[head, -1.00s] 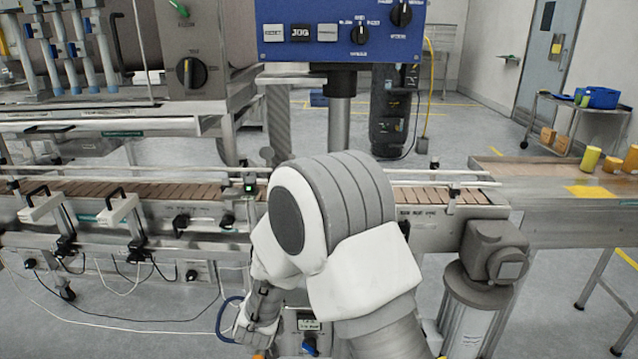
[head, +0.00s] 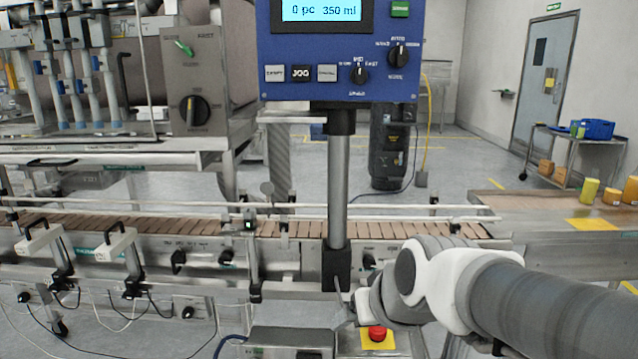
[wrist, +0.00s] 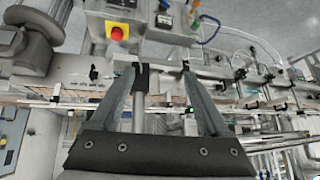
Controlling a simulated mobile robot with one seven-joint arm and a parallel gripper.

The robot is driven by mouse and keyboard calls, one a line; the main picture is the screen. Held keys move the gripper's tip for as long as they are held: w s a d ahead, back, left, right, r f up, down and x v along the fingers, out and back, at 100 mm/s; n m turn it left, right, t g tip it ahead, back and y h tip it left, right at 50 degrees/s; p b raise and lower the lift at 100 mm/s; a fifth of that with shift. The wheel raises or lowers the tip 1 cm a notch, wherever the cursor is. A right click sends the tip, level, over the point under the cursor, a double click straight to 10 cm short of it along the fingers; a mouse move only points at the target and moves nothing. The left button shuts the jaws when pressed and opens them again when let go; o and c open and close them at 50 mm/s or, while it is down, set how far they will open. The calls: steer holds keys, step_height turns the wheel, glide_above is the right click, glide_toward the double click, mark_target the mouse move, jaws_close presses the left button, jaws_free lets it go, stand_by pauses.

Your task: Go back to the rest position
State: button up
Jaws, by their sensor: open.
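My gripper (wrist: 162,78) is open and empty in the wrist view, its two dark fingers spread apart with a post of the machine visible between them. In the head view my arm reaches in from the lower right and ends low near the middle, in front of the conveyor. The fingers are small and hard to make out there. A red button (head: 377,333) on a yellow plate lies just below my wrist; it also shows in the wrist view (wrist: 117,33), to the left of the fingers and apart from them.
The blue control panel (head: 337,50) reads "0 pc 350 ml" and stands on a grey post (head: 338,185). The slatted conveyor (head: 120,224) runs across behind my arm. A steel table (head: 560,228) with yellow and orange containers is at the right. A trolley (head: 578,150) stands farther back.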

steer(key=s+d+r+m+g+h+p, duration=0.1)
steer(key=s+d, duration=0.3)
steer(key=s, duration=0.2)
steer(key=s+d+r+m+g+h, duration=0.1)
steer(key=s+d, duration=0.3)
steer(key=s, duration=0.2)
step_height(320, 180, up, 15)
steer(key=p, duration=1.5)
steer(key=shift+w+a, duration=0.2)
steer(key=shift+a, duration=0.1)
